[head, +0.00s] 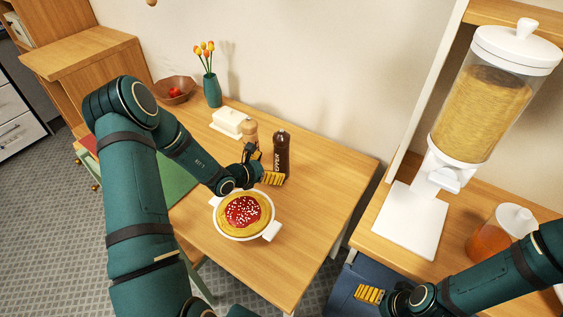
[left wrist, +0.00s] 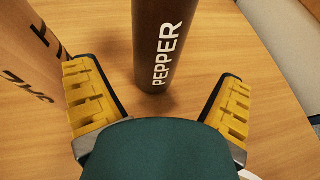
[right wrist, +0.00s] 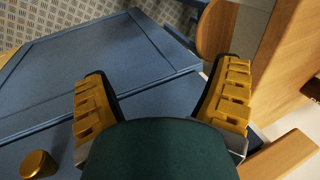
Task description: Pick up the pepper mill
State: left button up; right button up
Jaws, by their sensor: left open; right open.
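The pepper mill (head: 281,152) is a dark brown cylinder with white lettering, standing upright on the wooden table. In the left wrist view the mill (left wrist: 166,40) stands just ahead of the open fingers, near the middle of the gap. My left gripper (head: 262,167) is open and empty, close in front of the mill; it also shows in the left wrist view (left wrist: 160,102). The light wooden salt mill (head: 250,130) stands just left of the pepper mill, and in the left wrist view (left wrist: 35,55) it is beside the left finger. My right gripper (right wrist: 163,100) is open and empty, low at the right.
A white dish with a red-topped pie (head: 243,213) sits just in front of the left gripper. A butter dish (head: 230,123), vase of tulips (head: 211,90) and bowl (head: 174,90) stand further back. A cereal dispenser (head: 480,95) stands on the right counter.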

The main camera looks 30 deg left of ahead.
aim_at(276, 163)
pick_arm(q)
jog(key=x, duration=0.5)
jog(key=shift+w+r+b, duration=0.2)
jog(key=shift+w+b, duration=0.1)
jog(key=shift+b, duration=0.1)
jog(key=shift+r, duration=0.1)
jog(key=c, duration=1.4)
jog(key=shift+c, duration=0.2)
